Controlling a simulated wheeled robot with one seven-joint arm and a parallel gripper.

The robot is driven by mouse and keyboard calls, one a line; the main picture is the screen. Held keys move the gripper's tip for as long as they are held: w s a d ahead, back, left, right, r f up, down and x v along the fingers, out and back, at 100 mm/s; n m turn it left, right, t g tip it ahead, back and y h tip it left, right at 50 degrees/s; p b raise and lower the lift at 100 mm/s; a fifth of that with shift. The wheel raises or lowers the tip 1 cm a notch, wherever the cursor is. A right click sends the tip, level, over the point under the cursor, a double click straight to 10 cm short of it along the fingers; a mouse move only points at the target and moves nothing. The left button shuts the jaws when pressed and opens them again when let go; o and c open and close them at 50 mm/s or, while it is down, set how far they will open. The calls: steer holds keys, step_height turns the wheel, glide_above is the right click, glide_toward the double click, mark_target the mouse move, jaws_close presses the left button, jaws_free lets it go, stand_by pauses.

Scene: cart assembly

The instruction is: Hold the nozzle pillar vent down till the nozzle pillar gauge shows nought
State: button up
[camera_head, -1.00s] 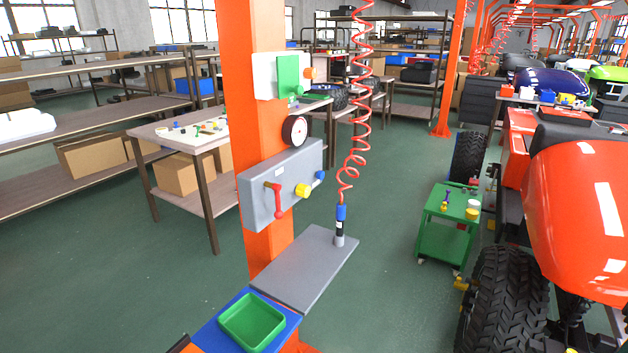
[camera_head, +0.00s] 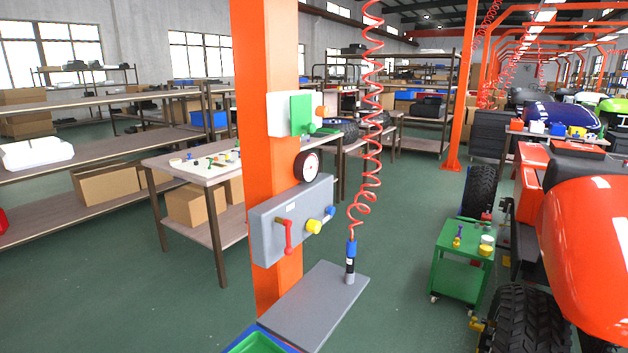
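The nozzle pillar is the orange post (camera_head: 268,150). A grey box (camera_head: 266,238) on it carries a red lever (camera_head: 287,238), a yellow knob (camera_head: 314,226) and a small blue part (camera_head: 331,212). I cannot tell for certain which of these is the vent. A round gauge (camera_head: 307,166) with a dark rim sits just above the box; its needle is too small to read. A blue and black nozzle (camera_head: 351,262) stands upright on the grey shelf (camera_head: 312,308), under a red coiled hose (camera_head: 372,150). My gripper is not in view.
A white and green unit (camera_head: 302,114) is higher on the post. A green tray (camera_head: 255,343) is at the bottom edge. A green cart (camera_head: 462,262) and a red tractor (camera_head: 590,240) stand right. A table (camera_head: 190,165) is behind left. Open floor lies between.

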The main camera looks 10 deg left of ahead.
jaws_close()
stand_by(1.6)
